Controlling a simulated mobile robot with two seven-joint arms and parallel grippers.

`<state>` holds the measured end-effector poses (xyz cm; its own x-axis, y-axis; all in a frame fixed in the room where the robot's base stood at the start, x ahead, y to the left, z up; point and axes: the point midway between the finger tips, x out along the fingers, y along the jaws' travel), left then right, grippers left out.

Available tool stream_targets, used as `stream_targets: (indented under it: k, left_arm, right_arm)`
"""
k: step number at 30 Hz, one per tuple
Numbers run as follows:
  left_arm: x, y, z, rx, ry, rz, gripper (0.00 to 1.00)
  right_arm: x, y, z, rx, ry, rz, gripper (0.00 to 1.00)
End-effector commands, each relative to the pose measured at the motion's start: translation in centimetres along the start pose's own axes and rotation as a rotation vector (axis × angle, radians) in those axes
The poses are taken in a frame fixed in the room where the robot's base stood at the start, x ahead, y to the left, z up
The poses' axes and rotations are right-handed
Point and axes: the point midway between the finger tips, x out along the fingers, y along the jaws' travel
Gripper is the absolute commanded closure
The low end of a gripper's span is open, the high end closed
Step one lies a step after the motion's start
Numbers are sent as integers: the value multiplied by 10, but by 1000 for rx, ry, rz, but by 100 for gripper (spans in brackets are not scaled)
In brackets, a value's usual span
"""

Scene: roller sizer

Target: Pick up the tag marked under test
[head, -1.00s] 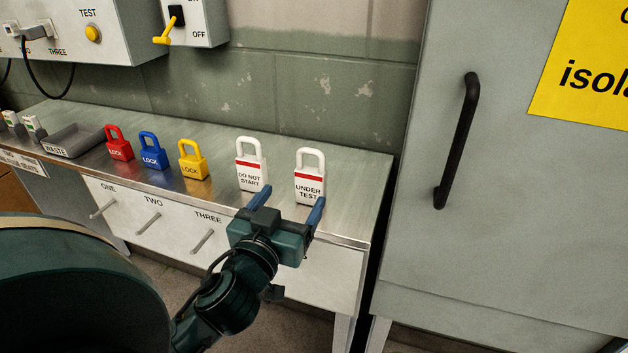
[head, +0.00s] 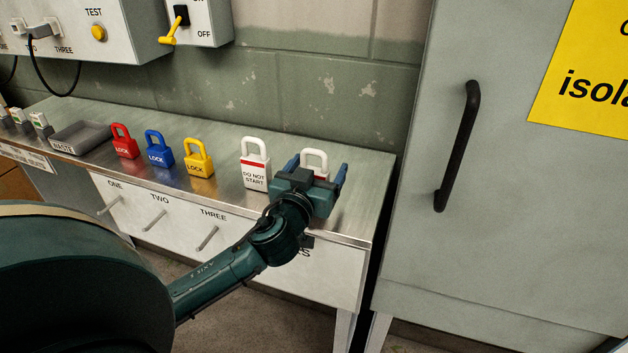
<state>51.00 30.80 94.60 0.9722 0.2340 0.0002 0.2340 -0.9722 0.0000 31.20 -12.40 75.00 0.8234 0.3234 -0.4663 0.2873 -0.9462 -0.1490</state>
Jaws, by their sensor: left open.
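The under test tag (head: 316,160) is white with a red stripe and a loop on top. It stands upright at the right end of the metal bench, mostly hidden behind my left gripper; its loop and part of the stripe show. My left gripper (head: 318,170) is open in front of the tag, with its blue fingers to the left and right of it. Whether the fingers touch the tag cannot be seen. The white do not start tag (head: 255,172) stands close to the left of the gripper. My right gripper is not in view.
Red (head: 124,145), blue (head: 158,153) and yellow (head: 198,162) locks stand in a row on the bench (head: 350,185). A grey waste tray (head: 80,138) is farther left. A grey cabinet (head: 500,230) with a black handle stands right of the bench.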

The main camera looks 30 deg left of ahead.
Motion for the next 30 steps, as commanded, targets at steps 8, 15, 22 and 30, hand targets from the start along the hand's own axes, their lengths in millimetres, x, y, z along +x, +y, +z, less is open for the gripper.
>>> stream_targets:
  k: [8, 15, 22, 30]
  left_arm:
    - [0, 0, 0, 0, -1, 0, 36]
    - [-1, 0, 0, 0, -1, 0, 55]
    - [-1, 0, 0, 0, 0, 0, 72]
    - [0, 0, -6, -1, 1, 0, 72]
  right_arm:
    - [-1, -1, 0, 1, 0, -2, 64]
    - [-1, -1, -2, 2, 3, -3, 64]
    - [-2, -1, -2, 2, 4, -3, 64]
    - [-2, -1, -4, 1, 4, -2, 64]
